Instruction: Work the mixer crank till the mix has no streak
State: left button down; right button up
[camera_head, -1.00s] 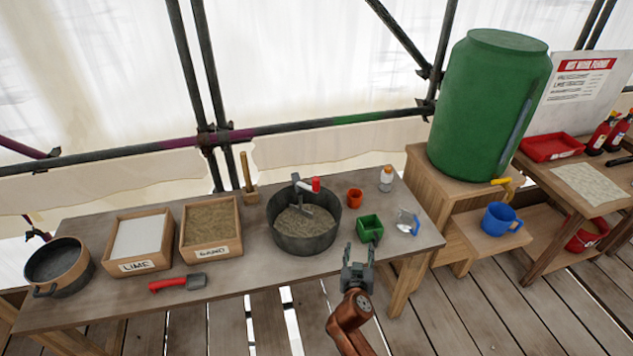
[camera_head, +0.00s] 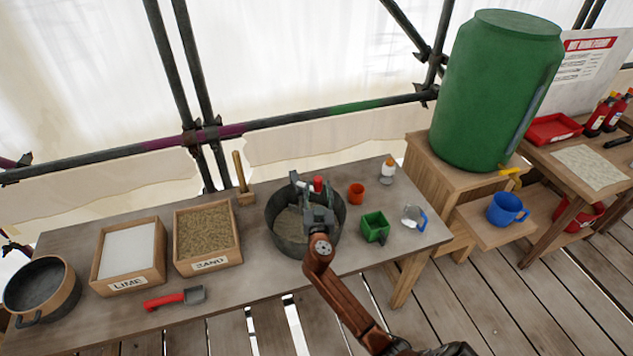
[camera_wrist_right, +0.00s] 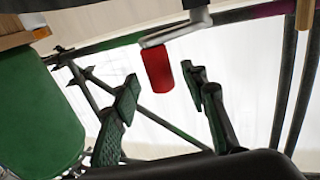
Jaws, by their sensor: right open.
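The mixer is a dark round tub (camera_head: 285,243) on the table, with a grey crank on top that ends in a red grip (camera_head: 318,184). Sandy grey-brown mix (camera_head: 290,222) shows inside at the left; my gripper and arm hide the rest, so I cannot tell whether it has streaks. My right gripper (camera_head: 317,200) is over the tub, close to the red grip. In the right wrist view the red grip (camera_wrist_right: 158,69) appears between the two spread fingers (camera_wrist_right: 163,95), with clear space on both sides. The left gripper is not in view.
A lime box (camera_head: 128,255), a sand box (camera_head: 207,238) and a red-handled trowel (camera_head: 175,298) lie left of the tub. A green water barrel (camera_head: 495,90) stands beyond.

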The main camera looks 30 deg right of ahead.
jog(key=shift+x, duration=1.15)
jog(key=shift+w+d, duration=0.2)
jog(key=shift+w, duration=0.15)
jog(key=c, duration=0.7)
grip_shut()
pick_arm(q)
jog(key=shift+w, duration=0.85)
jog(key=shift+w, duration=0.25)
